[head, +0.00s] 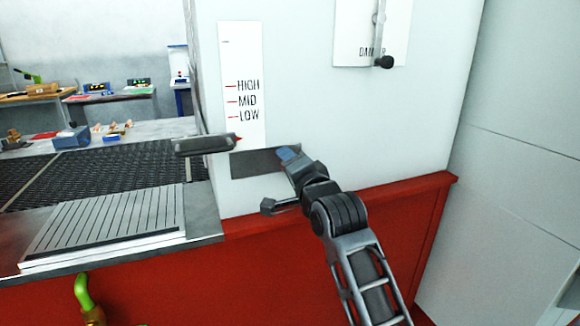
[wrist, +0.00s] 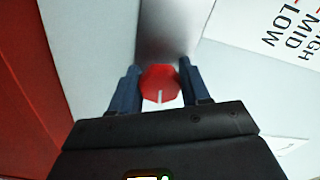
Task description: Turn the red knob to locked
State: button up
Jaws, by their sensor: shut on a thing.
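The red knob (wrist: 160,80) shows in the wrist view between the two dark fingers of my gripper (wrist: 158,72). It looks many-sided, with a white line pointing toward the bottom of the picture. My gripper is shut on it, one finger at each side. In the head view my gripper (head: 288,154) is at a grey plate (head: 248,166) on the white cabinet front and hides the knob. No locked marking can be read in either view.
A dark lever handle (head: 205,145) with a red pointer is just left of my gripper, below LOW on the scale (head: 240,60). A red ledge (head: 335,203) runs below. The mesh belt (head: 110,170) lies left.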

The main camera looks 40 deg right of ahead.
jog(key=shift+f+m, duration=0.1)
jog(key=shift+m, duration=0.9)
jog(key=shift+a, duration=0.1)
jog(key=o, duration=1)
jog(key=shift+o, duration=0.2)
jog(key=b+v, duration=0.1)
jog(key=v, duration=0.7)
jog(key=shift+w, duration=0.1)
